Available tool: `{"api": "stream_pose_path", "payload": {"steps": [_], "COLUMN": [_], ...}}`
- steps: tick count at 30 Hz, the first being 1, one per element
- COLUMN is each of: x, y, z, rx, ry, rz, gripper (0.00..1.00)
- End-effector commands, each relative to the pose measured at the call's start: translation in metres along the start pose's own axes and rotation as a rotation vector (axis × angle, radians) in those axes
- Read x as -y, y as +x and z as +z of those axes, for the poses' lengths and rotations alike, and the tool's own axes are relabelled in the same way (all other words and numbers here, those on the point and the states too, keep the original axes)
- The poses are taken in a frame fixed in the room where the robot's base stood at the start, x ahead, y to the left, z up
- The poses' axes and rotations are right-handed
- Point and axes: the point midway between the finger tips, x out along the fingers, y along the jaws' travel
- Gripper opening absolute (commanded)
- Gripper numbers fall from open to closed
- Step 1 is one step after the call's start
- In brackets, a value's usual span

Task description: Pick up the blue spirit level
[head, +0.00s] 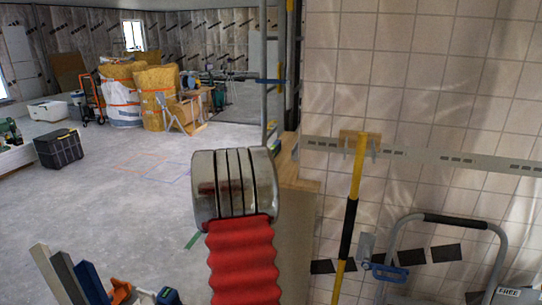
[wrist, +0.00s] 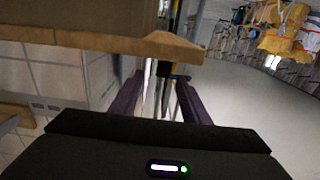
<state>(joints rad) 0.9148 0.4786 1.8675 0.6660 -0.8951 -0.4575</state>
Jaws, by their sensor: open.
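A long blue bar (head: 92,283) stands up at the lower left of the head view, beside a dark bar and a pale bar. It may be the blue spirit level, but no vials or markings can be made out, and its lower end is cut off by the picture edge. My gripper (wrist: 158,92) shows in the wrist view with its two dark fingers apart and nothing held between them. The fingers are not clearly visible in the head view. I cannot make out a spirit level in the wrist view.
A wooden board (wrist: 168,47) crosses close above the fingers in the wrist view. A tiled wall (head: 415,100) fills the right of the head view, with a yellow pole (head: 357,182) in front. Grey floor (head: 115,185) at left is open. A black case (head: 59,149) stands farther back.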

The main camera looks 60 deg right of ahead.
Motion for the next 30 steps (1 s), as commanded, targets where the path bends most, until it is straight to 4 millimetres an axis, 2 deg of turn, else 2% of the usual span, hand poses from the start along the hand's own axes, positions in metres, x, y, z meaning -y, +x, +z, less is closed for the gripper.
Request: {"api": "stream_pose_path", "payload": {"steps": [8, 13, 30], "x": [0.000, 0.001, 0.002], "y": [0.000, 0.008, 0.078], "z": [-0.001, -0.001, 0.000], "rx": [0.000, -0.001, 0.000], "ry": [0.000, 0.001, 0.001], "rz": [-0.001, 0.000, -0.001], "gripper": [0.42, 0.42, 0.42]}}
